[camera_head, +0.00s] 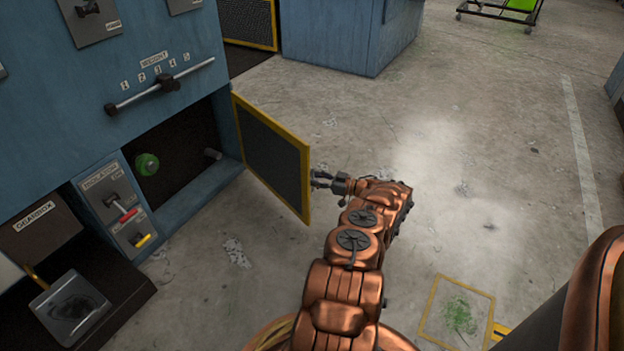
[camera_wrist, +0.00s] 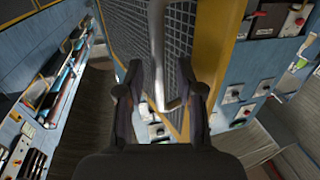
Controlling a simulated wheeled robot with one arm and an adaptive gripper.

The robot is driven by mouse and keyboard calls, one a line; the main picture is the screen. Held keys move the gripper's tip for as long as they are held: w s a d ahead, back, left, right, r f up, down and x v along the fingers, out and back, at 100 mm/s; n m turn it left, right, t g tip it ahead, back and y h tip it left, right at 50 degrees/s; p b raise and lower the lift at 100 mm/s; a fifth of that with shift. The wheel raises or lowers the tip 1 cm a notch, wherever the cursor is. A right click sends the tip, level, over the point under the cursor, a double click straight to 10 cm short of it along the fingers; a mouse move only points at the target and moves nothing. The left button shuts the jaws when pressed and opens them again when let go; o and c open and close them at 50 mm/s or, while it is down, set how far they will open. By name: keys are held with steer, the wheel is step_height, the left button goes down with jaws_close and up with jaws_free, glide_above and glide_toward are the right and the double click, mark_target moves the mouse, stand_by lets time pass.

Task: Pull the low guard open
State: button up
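The low guard (camera_head: 270,152) is a dark mesh panel in a yellow frame. It stands swung out from the blue machine, with the dark opening uncovered behind it. My gripper (camera_head: 320,180) is beside the guard's free right edge, low over the floor. In the wrist view the mesh guard (camera_wrist: 180,40) fills the middle. A pale grey bar (camera_wrist: 157,40), seemingly the guard's handle, shows between the fingers of my gripper (camera_wrist: 162,80). The fingers are apart, with gaps on both sides of the bar. The handle is hidden in the head view.
A green knob (camera_head: 147,164) sits inside the opening. The concrete floor (camera_head: 470,170) to the right is clear. A wheeled cart (camera_head: 500,10) stands far back.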

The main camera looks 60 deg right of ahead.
steer(key=v, duration=1.1)
steer(key=shift+s, duration=0.15)
steer(key=shift+c, duration=0.2)
